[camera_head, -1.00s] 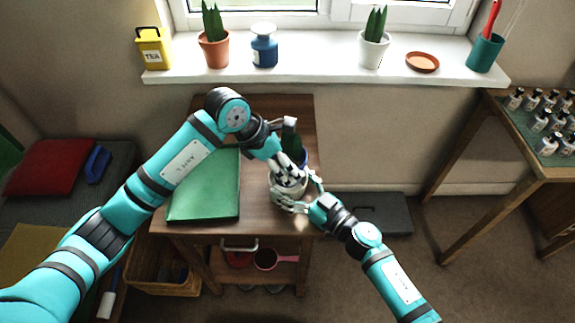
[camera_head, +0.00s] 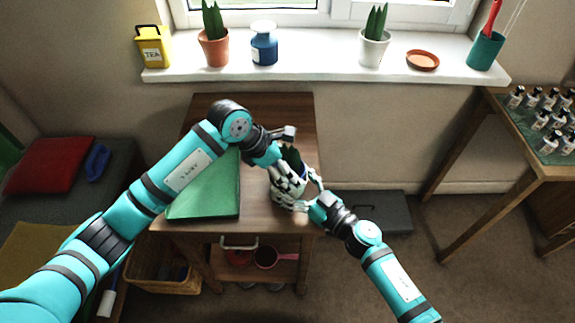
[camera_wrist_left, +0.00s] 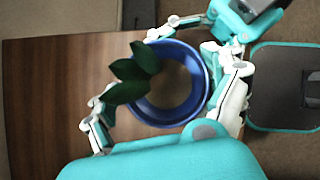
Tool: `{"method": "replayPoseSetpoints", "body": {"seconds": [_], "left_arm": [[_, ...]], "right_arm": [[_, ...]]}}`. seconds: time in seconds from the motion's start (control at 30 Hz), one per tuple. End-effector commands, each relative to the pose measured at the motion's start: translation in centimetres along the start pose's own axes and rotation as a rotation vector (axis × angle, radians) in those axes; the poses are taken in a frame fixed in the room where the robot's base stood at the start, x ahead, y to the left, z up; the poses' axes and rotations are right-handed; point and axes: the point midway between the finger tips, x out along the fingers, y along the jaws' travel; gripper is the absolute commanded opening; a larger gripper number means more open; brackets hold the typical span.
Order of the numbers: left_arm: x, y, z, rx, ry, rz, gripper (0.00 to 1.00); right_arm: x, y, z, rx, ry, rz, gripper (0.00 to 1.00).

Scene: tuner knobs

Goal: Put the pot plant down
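The pot plant has green pointed leaves (camera_head: 291,160) and a pot with a blue rim. In the left wrist view the pot (camera_wrist_left: 198,82) is seen from above. It is over the right side of the wooden table (camera_head: 262,105); I cannot tell if its base touches the top. My left gripper (camera_head: 283,182) has fingers on both sides of the pot, with a gap on one side in the wrist view, and looks open. My right gripper (camera_head: 304,194) reaches in from the right with its fingers around the pot, seemingly against it. The fingers hide much of the pot.
A green tray (camera_head: 205,205) covers the table's left part. The table's back is clear. The window sill (camera_head: 320,72) holds an orange-potted plant (camera_head: 214,50), a white-potted plant (camera_head: 374,50), a blue jar (camera_head: 264,48) and an orange saucer (camera_head: 422,62).

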Motion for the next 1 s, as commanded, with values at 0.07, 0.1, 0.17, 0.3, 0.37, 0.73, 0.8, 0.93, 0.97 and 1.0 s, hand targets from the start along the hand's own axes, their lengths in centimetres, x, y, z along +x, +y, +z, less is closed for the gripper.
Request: {"method": "replayPoseSetpoints", "body": {"seconds": [0.07, 0.1, 0.17, 0.3, 0.37, 0.73, 0.8, 0.93, 0.97, 1.0], "left_arm": [[0.0, 0.0, 0.0, 0.0, 0.0, -0.001, 1.0], [0.0, -0.1, 0.0, 0.0, 0.001, -0.002, 1.0], [0.0, -0.1, 0.0, 0.0, 0.001, -0.002, 1.0], [0.0, -0.1, -0.1, 0.0, 0.002, -0.002, 1.0], [0.0, -0.1, 0.0, 0.0, 0.002, -0.002, 1.0], [-5.3, 0.1, 0.6, 0.002, 0.002, 0.004, 1.0], [-6.9, 0.1, 0.6, 0.003, 0.002, 0.004, 1.0], [-9.6, 0.1, 0.6, 0.001, 0.002, 0.003, 1.0], [-10.2, 0.1, 0.6, 0.001, 0.001, 0.003, 1.0], [-10.8, 0.1, 0.6, 0.001, 0.001, 0.003, 1.0]], "right_arm": [[0.0, 0.0, 0.0, 0.001, 0.0, 0.001, 0.54], [0.0, 0.0, 0.0, 0.001, 0.0, 0.001, 0.54], [0.0, 0.1, 0.0, 0.001, 0.0, 0.001, 0.54], [0.0, 0.1, 0.0, 0.001, 0.0, 0.002, 0.54], [0.0, 0.1, 0.0, 0.001, 0.0, 0.002, 0.54], [0.0, 0.1, -0.1, 0.001, 0.001, 0.002, 0.54], [0.0, 0.1, -0.1, 0.001, 0.001, 0.002, 0.54], [0.0, 0.1, -0.1, 0.001, 0.001, 0.001, 0.54], [0.0, 0.0, -0.1, 0.001, 0.001, 0.001, 0.54], [0.0, 0.0, -0.1, 0.001, 0.001, 0.001, 0.54]]}}
